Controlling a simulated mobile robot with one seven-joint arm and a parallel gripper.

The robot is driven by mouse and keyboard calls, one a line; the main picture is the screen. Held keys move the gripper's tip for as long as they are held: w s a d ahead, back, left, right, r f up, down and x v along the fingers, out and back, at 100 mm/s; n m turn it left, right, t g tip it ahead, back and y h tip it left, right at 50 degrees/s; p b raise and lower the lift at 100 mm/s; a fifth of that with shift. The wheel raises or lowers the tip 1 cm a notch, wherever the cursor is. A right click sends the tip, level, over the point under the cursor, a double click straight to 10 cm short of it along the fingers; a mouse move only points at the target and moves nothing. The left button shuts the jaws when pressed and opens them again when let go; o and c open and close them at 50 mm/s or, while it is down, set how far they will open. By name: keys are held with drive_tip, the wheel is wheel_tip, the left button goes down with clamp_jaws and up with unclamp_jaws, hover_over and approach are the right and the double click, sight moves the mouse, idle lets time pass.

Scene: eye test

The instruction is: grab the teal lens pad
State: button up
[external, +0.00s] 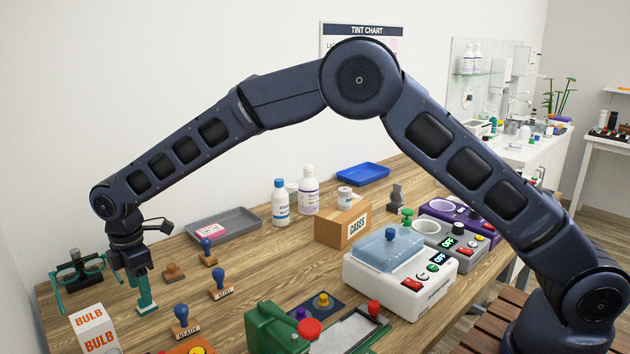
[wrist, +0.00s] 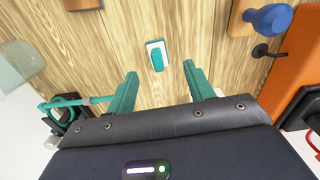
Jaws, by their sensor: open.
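The teal lens pad (wrist: 158,57), a small white-edged block with a teal top, lies on the wooden table in the wrist view. It is ahead of and between the teal fingertips of my gripper (wrist: 160,72), with bare wood on both sides of it. The fingers are apart and nothing is between them. In the external view my gripper (external: 140,290) points down low over the left part of the table.
Teal trial glasses (external: 78,273) stand left of my gripper, and a BULB box (external: 98,330) is in front. Blue-knobbed stamps (external: 220,284) stand to the right. A grey tray (external: 240,222) lies behind. A white device (external: 400,285) is farther right.

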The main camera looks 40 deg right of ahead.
wheel_tip(320, 180, down, 4)
drive_tip(key=shift+w+f, duration=0.15)
drive_tip(key=shift+f, duration=0.05)
drive_tip(key=shift+c, duration=0.4)
drive_tip(key=c, duration=1)
drive_tip(key=shift+o, duration=0.2)
